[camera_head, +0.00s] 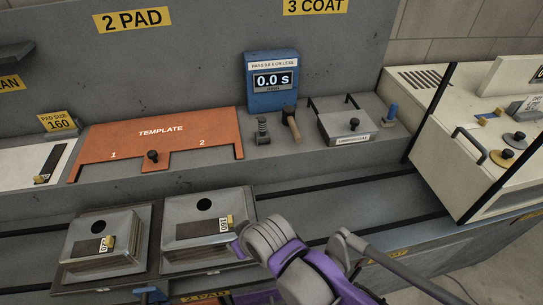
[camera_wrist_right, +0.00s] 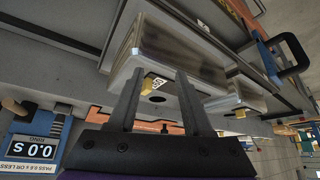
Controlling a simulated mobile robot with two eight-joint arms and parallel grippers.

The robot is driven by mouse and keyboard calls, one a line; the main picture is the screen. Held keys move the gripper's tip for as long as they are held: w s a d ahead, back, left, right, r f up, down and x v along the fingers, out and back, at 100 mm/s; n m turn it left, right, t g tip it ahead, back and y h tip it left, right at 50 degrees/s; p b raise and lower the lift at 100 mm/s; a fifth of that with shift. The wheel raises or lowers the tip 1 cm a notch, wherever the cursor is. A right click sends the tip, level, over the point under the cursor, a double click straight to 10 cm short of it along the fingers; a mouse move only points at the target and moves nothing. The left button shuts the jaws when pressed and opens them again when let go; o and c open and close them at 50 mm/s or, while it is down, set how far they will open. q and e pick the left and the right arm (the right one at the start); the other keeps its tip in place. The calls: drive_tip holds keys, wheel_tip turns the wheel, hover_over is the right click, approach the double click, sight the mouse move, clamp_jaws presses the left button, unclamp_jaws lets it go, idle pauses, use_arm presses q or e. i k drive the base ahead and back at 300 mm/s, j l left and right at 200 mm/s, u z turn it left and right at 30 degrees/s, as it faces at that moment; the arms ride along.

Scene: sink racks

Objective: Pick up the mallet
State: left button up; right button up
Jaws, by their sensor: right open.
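The mallet (camera_head: 293,129), a pale wooden handle with a small dark head, stands on the grey back ledge just in front of the blue timer box. A wooden handle end (camera_wrist_right: 14,106) shows at the left edge of the right wrist view, beside the timer; it looks like the mallet's. My right gripper (camera_wrist_right: 158,72) is open and empty. Its two dark fingers point toward a metal box, apart from the mallet. In the head view my purple and grey right arm is at lower centre, its fingers not clearly seen. My left gripper is not in view.
The blue timer (camera_head: 272,82) reads 0.0 s. A small dark clamp (camera_head: 262,132) stands left of the mallet, a lidded grey box (camera_head: 346,124) right. The orange template (camera_head: 195,130) lies further left. Two metal boxes (camera_head: 104,243) (camera_head: 205,217) sit below the ledge.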

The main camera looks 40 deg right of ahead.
sight(287, 120)
drive_tip(key=z, duration=1.55)
